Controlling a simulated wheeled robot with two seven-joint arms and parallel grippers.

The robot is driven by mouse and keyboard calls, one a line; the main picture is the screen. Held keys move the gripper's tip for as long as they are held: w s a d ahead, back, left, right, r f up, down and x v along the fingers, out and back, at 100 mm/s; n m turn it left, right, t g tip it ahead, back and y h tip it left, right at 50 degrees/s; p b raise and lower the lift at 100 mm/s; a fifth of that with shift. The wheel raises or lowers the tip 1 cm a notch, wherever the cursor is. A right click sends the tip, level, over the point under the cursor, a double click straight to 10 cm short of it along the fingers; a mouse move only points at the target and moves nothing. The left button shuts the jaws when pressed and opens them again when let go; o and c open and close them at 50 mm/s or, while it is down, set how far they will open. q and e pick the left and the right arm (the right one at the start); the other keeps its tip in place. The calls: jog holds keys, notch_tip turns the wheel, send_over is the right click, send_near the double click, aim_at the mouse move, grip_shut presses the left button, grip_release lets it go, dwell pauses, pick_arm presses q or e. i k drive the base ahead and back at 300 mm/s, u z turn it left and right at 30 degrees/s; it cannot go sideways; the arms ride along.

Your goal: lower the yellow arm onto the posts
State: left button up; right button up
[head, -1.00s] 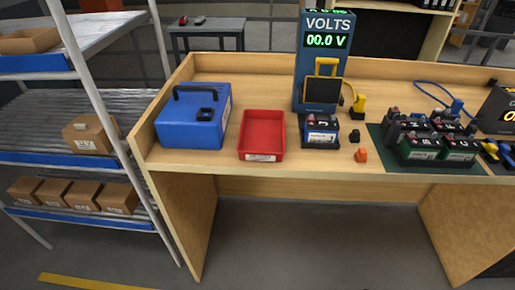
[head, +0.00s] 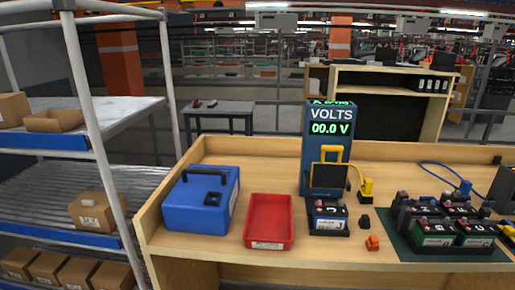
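The yellow arm (head: 331,152) is a yellow frame on the front of the blue volt meter stand (head: 318,130), whose display reads 00.0 V. A dark panel hangs within the frame. The arm looks raised, above and behind a black battery (head: 328,215) in a dark holder on the wooden bench. The battery's posts are on its top, small, with a red one visible; the arm appears apart from them. Neither of my grippers is in view.
A blue case (head: 190,212) and an empty red tray (head: 269,222) stand left of the battery. A yellow plug (head: 367,190), small black and orange pieces, and a green mat (head: 408,252) with several batteries lie to the right. Shelving with boxes stands left.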

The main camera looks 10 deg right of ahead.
aim_at(323, 175)
jog(key=z, duration=0.5)
jog(key=k, duration=0.6)
jog(key=z, duration=0.8)
jog(key=i, duration=1.05)
jog(key=u, duration=0.95)
jog(key=i, duration=0.4)
jog(key=u, duration=0.45)
